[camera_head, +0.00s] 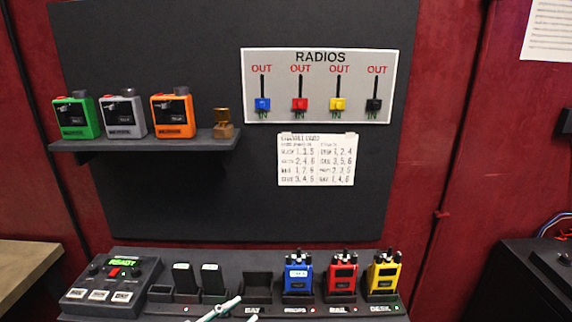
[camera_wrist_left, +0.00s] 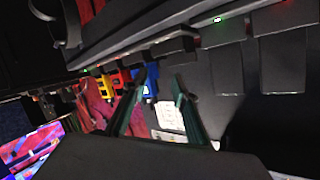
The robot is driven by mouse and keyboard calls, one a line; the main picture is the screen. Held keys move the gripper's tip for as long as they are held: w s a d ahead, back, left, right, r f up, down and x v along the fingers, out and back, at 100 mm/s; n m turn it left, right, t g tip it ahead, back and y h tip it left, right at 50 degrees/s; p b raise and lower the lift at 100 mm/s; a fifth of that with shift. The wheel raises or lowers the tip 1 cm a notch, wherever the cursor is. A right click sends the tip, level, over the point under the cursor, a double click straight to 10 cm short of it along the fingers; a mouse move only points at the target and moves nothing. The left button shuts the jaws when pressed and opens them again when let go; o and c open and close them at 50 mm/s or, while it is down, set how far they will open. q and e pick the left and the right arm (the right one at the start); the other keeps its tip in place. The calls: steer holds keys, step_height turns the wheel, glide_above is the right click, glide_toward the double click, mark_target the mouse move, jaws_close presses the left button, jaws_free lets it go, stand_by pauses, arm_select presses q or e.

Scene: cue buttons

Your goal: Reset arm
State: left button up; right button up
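My left gripper (camera_head: 236,309) shows at the bottom edge of the head view, in front of the radio dock (camera_head: 228,268). Only its pale finger ends show there. In the left wrist view the two dark green fingers (camera_wrist_left: 164,76) stand apart with nothing held between them. A blue radio (camera_head: 298,273) stands upright in the dock to the right of the gripper and shows beyond the left finger in the wrist view (camera_wrist_left: 147,86). My right gripper is not in view.
Red (camera_head: 342,273) and yellow (camera_head: 383,272) radios stand right of the blue one. A box reading READY (camera_head: 112,280) sits at left. Green (camera_head: 76,117), grey (camera_head: 123,115) and orange (camera_head: 173,115) radios stand on a shelf (camera_head: 160,145). A RADIOS panel (camera_head: 320,60) hangs above a card (camera_head: 316,160).

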arm_select(q)
steer(key=s+a+f+n+g+y, duration=0.15)
steer(key=s+a+f+y, duration=0.3)
steer(key=a, duration=0.45)
steer(key=s+a+f+n+g+y, duration=0.1)
steer(key=s+a+f+g+y, duration=0.2)
steer(key=s+a, duration=0.4)
steer(key=s+a+f+n+g+y, duration=0.15)
steer(key=s+a+f+y, duration=0.3)
steer(key=a, duration=0.55)
steer(key=w+d+f+n+t+h, duration=0.1)
steer(key=d+f+n+t+h, duration=0.2)
steer(key=d+f, duration=1.1)
steer(key=d+t+h, duration=0.1)
steer(key=h, duration=0.2)
steer(key=shift+w+f+h, duration=0.15)
steer(key=shift+f+h, duration=0.1)
steer(key=shift+h, duration=0.05)
steer(key=shift+d, duration=0.1)
